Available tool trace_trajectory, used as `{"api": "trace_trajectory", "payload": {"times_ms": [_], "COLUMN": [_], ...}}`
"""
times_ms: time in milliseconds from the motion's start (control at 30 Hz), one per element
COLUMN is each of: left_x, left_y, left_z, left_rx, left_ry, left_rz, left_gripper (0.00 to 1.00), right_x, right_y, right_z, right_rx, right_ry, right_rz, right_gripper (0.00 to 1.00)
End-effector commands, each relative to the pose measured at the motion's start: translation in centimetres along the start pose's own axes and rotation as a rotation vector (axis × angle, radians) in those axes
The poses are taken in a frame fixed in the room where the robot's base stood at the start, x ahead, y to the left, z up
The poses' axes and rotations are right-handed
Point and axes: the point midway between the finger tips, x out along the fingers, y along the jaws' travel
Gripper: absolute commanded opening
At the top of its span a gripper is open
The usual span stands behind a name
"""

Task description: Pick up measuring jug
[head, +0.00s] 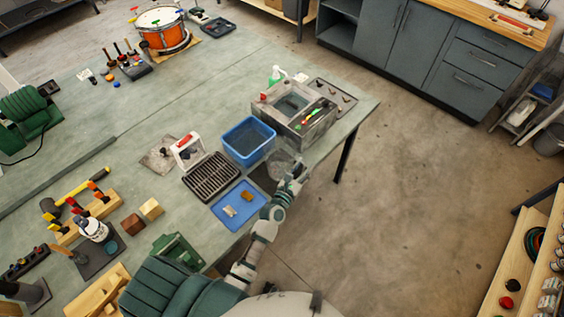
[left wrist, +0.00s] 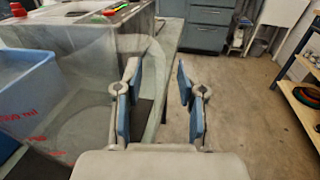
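The measuring jug (head: 281,163) is clear plastic and stands near the table's front right edge, beside the blue bin. In the left wrist view the jug (left wrist: 88,95) fills the left side, with red markings and a pale, see-through handle on its right. My left gripper (head: 296,175) is at the jug's right side. In the left wrist view the left gripper (left wrist: 157,100) is open, its blue-padded fingers apart. The left finger overlaps the jug's handle side; I cannot tell whether it touches. The right finger is clear of the jug. My right gripper is not in view.
A blue bin (head: 248,158) stands left of the jug, and a grey sink-like box (head: 294,128) behind it. A blue tray (head: 222,212) with small pieces and a dark rack (head: 211,172) lie nearby. The floor (head: 420,210) is open to the right.

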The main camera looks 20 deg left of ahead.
Motion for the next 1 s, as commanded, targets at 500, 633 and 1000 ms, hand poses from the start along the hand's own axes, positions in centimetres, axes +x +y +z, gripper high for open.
{"api": "trace_trajectory", "payload": {"times_ms": [500,633,1000], "left_x": [0.71,0.71,0.72], "left_y": [0.0,0.01,0.02], "left_z": [-0.03,-0.03,0.27], "left_rx": [-0.001,0.0,0.0], "left_ry": [0.001,0.001,0.0], "left_rz": [0.0,0.0,0.001], "left_gripper": [0.0,0.0,0.0], "right_x": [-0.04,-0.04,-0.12], "right_y": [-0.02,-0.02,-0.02], "right_z": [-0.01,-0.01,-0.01], "right_rx": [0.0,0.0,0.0], "right_ry": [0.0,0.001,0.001], "right_rz": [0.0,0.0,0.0], "right_gripper": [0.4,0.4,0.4]}}
